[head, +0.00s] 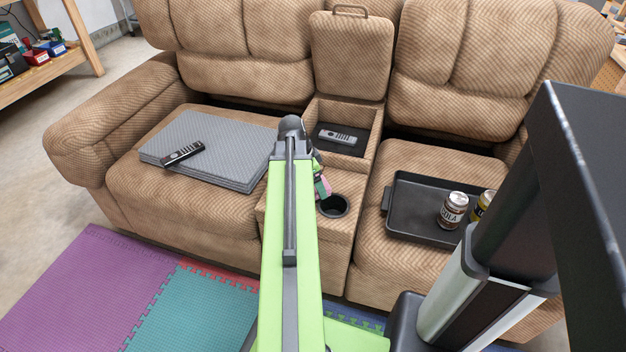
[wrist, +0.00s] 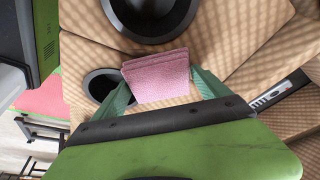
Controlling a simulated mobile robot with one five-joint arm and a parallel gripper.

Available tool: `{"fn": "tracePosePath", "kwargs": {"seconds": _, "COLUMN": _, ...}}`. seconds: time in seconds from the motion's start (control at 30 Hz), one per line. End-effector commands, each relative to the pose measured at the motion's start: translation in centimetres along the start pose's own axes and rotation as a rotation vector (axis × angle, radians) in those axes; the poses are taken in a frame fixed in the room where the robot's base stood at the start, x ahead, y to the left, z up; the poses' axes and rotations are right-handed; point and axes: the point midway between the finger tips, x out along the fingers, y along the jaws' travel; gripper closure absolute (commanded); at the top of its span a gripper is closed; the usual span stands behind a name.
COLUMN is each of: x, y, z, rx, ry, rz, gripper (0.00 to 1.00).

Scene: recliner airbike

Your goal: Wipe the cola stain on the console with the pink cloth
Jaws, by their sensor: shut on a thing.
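The pink cloth (wrist: 158,78) is folded between the two green fingers of my gripper (wrist: 163,86) in the wrist view. The gripper is shut on it. In the head view a small bit of the pink cloth (head: 323,186) shows beside the cup holder, and my arm hides most of the gripper. The tan console (head: 338,250) stands between the two recliner seats. The cloth is over the console top near the cup holders; I cannot tell whether it touches. I cannot make out the cola stain in either view.
A black cup holder (head: 332,206) is in the console front. Behind it an open bin holds a grey remote (head: 337,137). A black tray (head: 400,210) with a cola can (head: 453,210) and a yellow can lies on the right seat. A remote (head: 183,154) lies on grey padding at left.

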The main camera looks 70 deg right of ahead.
Motion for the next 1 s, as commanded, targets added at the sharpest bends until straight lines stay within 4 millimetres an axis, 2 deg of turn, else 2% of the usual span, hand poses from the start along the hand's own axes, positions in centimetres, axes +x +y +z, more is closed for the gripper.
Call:
{"fn": "tracePosePath", "kwargs": {"seconds": 0.37, "x": 0.0, "y": 1.2, "z": -0.2, "rx": 0.000, "ry": -0.003, "rz": 0.006, "gripper": 0.47}}
{"fn": "tracePosePath", "kwargs": {"seconds": 0.77, "x": 0.1, "y": -0.9, "z": 0.2, "rx": -0.001, "ry": -0.003, "rz": 0.004, "gripper": 0.47}}
{"fn": "tracePosePath", "kwargs": {"seconds": 1.0, "x": -0.1, "y": -1.3, "z": 0.3, "rx": -0.001, "ry": -0.004, "rz": 0.002, "gripper": 0.47}}
